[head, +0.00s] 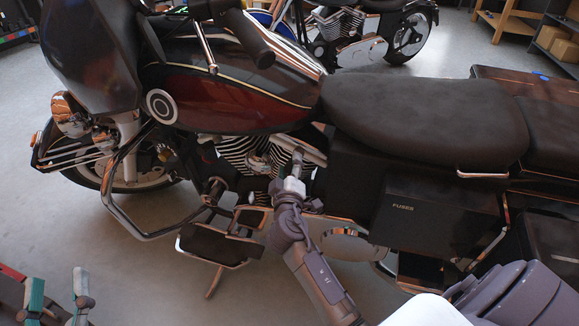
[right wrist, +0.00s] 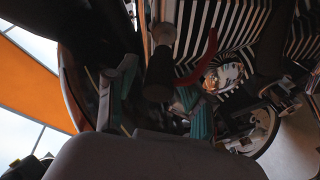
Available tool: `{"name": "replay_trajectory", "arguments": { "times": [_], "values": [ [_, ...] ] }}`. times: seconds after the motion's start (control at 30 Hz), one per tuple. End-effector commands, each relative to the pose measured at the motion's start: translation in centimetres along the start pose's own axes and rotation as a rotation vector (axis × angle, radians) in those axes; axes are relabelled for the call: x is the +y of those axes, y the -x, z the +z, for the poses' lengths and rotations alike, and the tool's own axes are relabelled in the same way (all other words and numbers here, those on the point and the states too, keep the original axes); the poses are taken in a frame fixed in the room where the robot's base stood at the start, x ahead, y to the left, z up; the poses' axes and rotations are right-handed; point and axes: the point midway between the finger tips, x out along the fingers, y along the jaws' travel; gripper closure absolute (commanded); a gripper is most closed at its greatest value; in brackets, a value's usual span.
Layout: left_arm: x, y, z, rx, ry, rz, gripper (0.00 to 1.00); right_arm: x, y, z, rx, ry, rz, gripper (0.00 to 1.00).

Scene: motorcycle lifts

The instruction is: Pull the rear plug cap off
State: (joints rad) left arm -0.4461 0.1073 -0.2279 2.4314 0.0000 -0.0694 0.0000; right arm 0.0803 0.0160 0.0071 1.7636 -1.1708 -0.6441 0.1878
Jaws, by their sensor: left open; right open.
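A dark cylindrical piece, which looks like the rear plug cap (right wrist: 159,72), stands in front of the striped cooling fins in the right wrist view. A red lead (right wrist: 203,58) curves beside it. My right gripper (head: 293,184) reaches to the engine side of the dark red motorcycle (head: 225,100). Its teal fingers are open, one on each side of the dark piece in the right wrist view; I cannot tell whether they touch it. In the head view the gripper and engine parts hide the cap. My left gripper (head: 78,297) is open and empty at the lower left, away from the motorcycle.
The black seat (head: 425,115) and a side box marked FUSES (head: 425,212) lie right of the engine. A chrome crash bar (head: 125,205) and footboard (head: 215,245) stand out at the left and below. Another motorcycle (head: 350,35) stands behind. Floor at lower left is mostly clear.

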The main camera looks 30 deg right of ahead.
Motion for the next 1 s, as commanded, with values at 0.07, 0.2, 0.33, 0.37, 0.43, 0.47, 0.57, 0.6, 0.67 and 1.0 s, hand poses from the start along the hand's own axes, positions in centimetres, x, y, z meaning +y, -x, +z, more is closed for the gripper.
{"name": "replay_trajectory", "arguments": {
  "times": [0.07, 0.2, 0.33, 0.37, 0.43, 0.47, 0.57, 0.6, 0.67, 1.0],
  "values": [
    [0.1, -0.2, -0.4, 0.011, 0.000, 0.004, 0.47, 0.0, 0.1, 0.0, 0.000, 0.000, 0.000, 0.47],
    [0.1, -0.2, -0.3, 0.009, 0.000, 0.003, 0.47, -0.1, 1.5, 0.1, 0.000, 0.000, -0.001, 0.47],
    [0.1, -0.1, -0.2, 0.008, 0.000, 0.003, 0.47, -0.1, 4.0, 0.1, -0.002, -0.001, -0.003, 0.47],
    [0.1, -0.1, -0.2, 0.008, 0.000, 0.003, 0.47, -0.1, 4.7, 0.1, -0.002, -0.001, -0.003, 0.47],
    [0.1, -0.1, -0.2, 0.008, 0.000, 0.003, 0.47, -0.1, 6.3, 0.1, -0.002, -0.001, -0.003, 0.47],
    [0.1, -0.1, -0.2, 0.007, 0.000, 0.002, 0.47, -0.1, 6.9, 0.1, -0.003, -0.001, -0.004, 0.47],
    [0.1, -0.1, -0.2, 0.007, 0.000, 0.002, 0.47, -0.1, 8.9, 0.1, -0.002, -0.002, -0.004, 0.47],
    [0.1, -0.1, -0.2, 0.007, 0.000, 0.002, 0.47, -0.1, 9.6, 0.1, -0.003, -0.001, -0.003, 0.47],
    [0.1, -0.1, -0.2, 0.007, 0.000, 0.002, 0.47, -0.1, 10.4, 0.1, -0.002, 0.000, -0.002, 0.47],
    [0.1, -0.1, -0.2, 0.006, 0.000, 0.002, 0.47, 0.0, 12.1, 0.0, -0.001, 0.000, -0.001, 0.47]
  ]
}}
